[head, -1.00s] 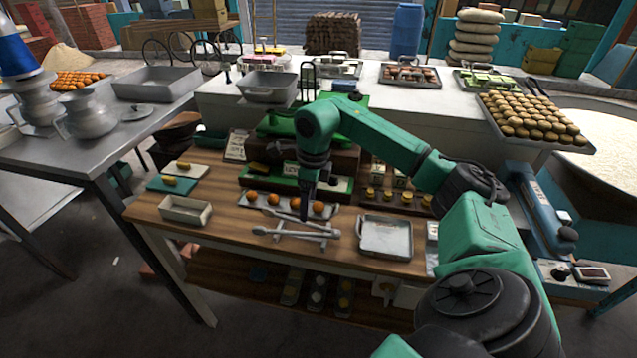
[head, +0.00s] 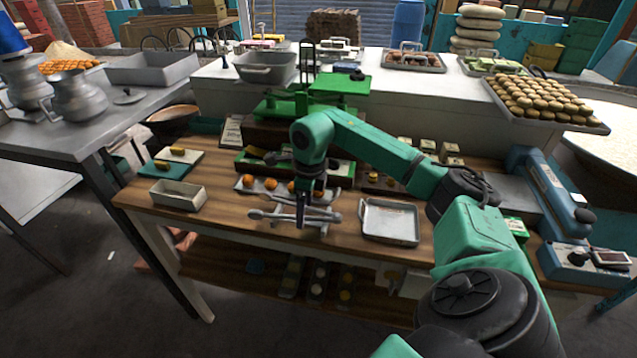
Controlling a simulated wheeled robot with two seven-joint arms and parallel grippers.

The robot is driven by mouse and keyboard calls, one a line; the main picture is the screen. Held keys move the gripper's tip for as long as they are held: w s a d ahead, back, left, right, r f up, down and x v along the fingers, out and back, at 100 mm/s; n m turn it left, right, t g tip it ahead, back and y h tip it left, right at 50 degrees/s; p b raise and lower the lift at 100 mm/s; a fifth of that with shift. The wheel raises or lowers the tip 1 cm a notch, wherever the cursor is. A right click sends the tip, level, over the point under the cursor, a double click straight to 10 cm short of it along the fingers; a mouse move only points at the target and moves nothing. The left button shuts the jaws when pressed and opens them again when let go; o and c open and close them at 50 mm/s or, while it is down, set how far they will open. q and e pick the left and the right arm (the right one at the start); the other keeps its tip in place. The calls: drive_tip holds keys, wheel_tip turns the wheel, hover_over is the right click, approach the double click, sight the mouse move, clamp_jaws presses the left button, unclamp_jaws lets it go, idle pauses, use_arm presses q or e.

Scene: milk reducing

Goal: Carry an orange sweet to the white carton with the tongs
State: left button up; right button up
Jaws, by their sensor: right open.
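My right gripper (head: 302,214) points down at the metal tongs (head: 268,214), which lie across a small rack on the wooden bench. It is open, and its fingertips overlap the tongs in the picture; I cannot tell whether they touch. Orange sweets (head: 270,184) sit in a row on a narrow pale tray (head: 240,187) just behind the tongs. My right gripper and wrist partly hide the right end of that row. The open white carton (head: 178,195) stands on the bench to the left of the tongs and looks empty. My left gripper is not in view.
An empty metal tray (head: 390,221) lies right of the tongs. A green scale (head: 310,108) stands behind the sweets. Small boards with yellow sweets (head: 178,150) lie behind the carton. The bench between carton and tongs is clear.

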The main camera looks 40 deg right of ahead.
drive_tip(key=c, duration=0.7)
wheel_tip(320, 180, up, 12)
drive_tip(key=p, duration=0.9)
drive_tip(key=shift+p, duration=0.35)
